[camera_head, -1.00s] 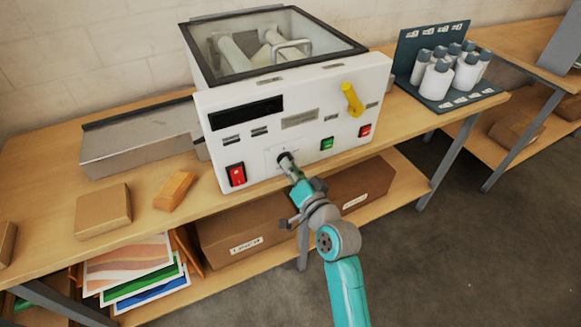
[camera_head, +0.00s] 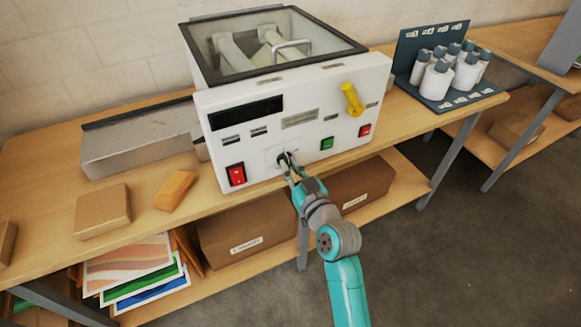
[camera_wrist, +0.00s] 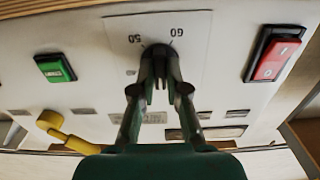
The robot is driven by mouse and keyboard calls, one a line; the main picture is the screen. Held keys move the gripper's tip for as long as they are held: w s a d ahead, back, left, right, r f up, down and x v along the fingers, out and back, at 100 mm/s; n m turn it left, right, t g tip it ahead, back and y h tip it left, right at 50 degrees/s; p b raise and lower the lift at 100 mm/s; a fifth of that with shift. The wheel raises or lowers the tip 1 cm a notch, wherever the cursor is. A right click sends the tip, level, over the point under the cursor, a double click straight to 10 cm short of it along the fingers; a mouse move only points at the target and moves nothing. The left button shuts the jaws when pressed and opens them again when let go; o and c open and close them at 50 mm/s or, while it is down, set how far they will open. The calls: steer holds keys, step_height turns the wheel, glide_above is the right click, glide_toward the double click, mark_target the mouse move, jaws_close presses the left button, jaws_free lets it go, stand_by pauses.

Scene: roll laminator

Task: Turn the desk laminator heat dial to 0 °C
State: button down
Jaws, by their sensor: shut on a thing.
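The laminator (camera_head: 330,105) is a white box with a clear lid, standing on the wooden bench. Its heat dial (camera_head: 283,158) is a small dark knob low on the front panel, mostly hidden by my fingers. In the wrist view the dial (camera_wrist: 158,48) sits on a pale plate, with upside-down marks reading 50 and 60 around it and a fainter mark at left. My gripper (camera_head: 286,161) is shut on the dial, with a fingertip on each side, also in the wrist view (camera_wrist: 160,62). The dial's pointer cannot be made out.
A red rocker switch (camera_head: 237,174) is left of the dial. A green button (camera_head: 327,143), a red button (camera_head: 365,130) and a yellow handle (camera_head: 352,99) are to its right. The floor at right is clear.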

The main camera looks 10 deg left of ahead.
stand_by(0.4)
steer(key=c, duration=1.2)
jaws_free()
steer(key=v, duration=1.2)
